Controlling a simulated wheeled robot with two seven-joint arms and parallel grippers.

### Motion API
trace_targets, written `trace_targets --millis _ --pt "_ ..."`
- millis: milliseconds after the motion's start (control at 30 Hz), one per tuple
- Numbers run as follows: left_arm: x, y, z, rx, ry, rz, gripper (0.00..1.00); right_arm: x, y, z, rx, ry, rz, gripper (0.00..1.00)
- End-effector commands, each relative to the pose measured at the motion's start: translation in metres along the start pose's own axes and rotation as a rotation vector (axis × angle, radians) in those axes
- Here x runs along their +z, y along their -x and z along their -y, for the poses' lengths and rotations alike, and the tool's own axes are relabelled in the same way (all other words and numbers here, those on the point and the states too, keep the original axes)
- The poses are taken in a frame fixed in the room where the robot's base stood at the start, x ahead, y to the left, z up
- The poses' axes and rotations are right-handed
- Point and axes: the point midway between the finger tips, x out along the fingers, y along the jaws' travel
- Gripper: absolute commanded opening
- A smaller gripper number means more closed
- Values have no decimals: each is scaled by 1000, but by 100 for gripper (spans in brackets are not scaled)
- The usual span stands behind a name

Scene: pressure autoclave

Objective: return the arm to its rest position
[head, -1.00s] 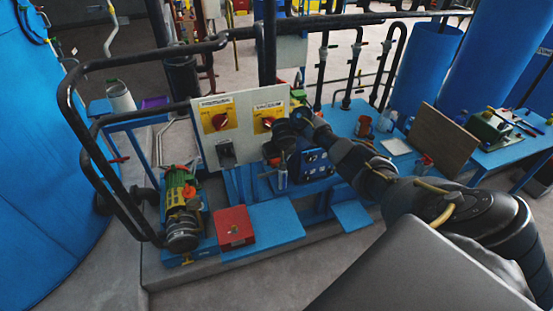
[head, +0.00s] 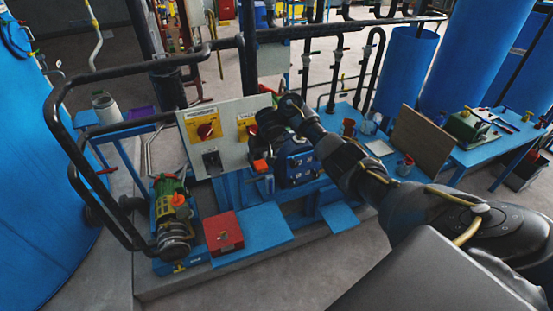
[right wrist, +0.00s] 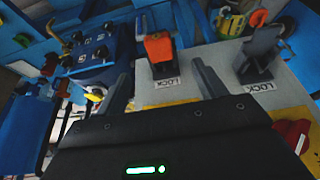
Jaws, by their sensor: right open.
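My right arm reaches in from the right in the head view, and its gripper (head: 262,150) is in front of the right part of the control panel (head: 195,125). In the right wrist view the two fingers of the gripper (right wrist: 160,72) stand apart with nothing held between them. An orange switch lever (right wrist: 158,48) above a LOCK label shows beyond the gap, apart from the fingers as far as I can tell. It also shows in the head view (head: 260,165). A grey lever (right wrist: 262,45) with its own LOCK label is to its right. My left gripper is out of view.
A red knob (head: 205,130) sits on the panel's yellow PRESSURE plate. A blue box (head: 298,163) is just right of the gripper. Black pipe rails (head: 70,140), a pump (head: 172,215) and a red box (head: 223,232) surround the panel. Blue tables stand at right.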

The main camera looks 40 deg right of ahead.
Motion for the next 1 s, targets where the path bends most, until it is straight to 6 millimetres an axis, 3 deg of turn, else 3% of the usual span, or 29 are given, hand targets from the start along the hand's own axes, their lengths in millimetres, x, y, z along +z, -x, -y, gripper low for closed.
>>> trace_targets --millis 433,567,667,767,1000 --pt "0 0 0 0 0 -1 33 -1 5 4 -2 7 1 70" --pt "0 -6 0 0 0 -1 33 17 -18 12 -25 17 30 70" --pt "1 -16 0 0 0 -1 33 53 -58 25 -71 34 79 70" --pt "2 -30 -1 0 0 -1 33 107 -113 42 -138 55 136 70" --pt "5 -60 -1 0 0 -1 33 261 -235 69 -272 89 220 70"
